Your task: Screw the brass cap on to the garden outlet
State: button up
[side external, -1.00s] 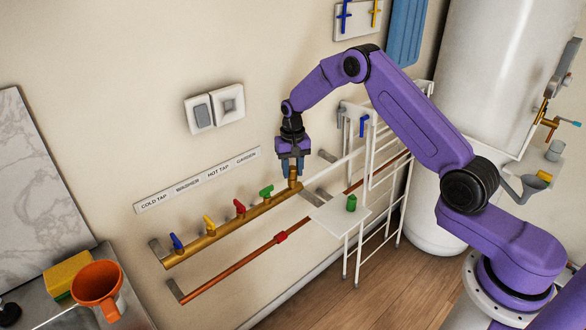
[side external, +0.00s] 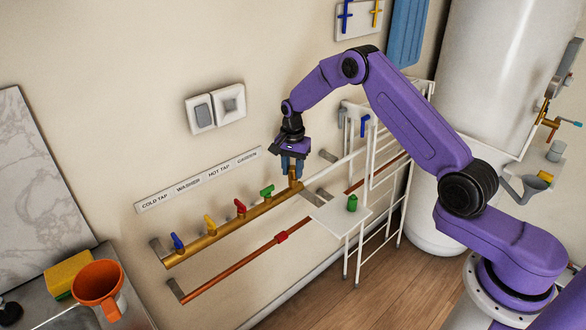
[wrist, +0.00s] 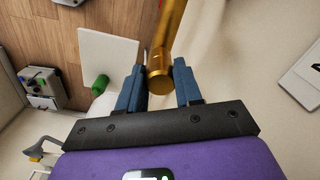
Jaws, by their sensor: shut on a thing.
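My gripper (side external: 291,168) points down over the right end of the brass pipe (side external: 228,222), at the garden outlet (side external: 296,184). In the wrist view, my blue fingers (wrist: 160,78) stand on either side of the round brass cap (wrist: 160,86) and are shut on it. The cap is in line with the brass pipe (wrist: 170,35) behind it. In the side view, the fingers mostly hide the cap. I cannot tell how far the cap is threaded on.
Blue, yellow, red and green valve handles (side external: 267,191) line the brass pipe under a label strip (side external: 198,180). A white shelf (side external: 338,216) with a green cylinder (side external: 352,203) and a white rack (side external: 385,190) are close on the right. A copper pipe (side external: 235,268) runs below.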

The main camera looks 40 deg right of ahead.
jog(key=m, duration=0.6)
jog(key=shift+w+a+m, duration=0.1)
jog(key=shift+w+m, duration=0.05)
jog(key=shift+m, duration=0.25)
jog(key=o, duration=0.7)
jog(key=n, duration=0.6)
jog(key=shift+n, duration=0.3)
jog(key=n, duration=0.6)
jog(key=shift+s+d, duration=0.2)
jog(key=shift+s, duration=0.05)
jog(key=n, duration=1)
jog(key=shift+d, duration=0.15)
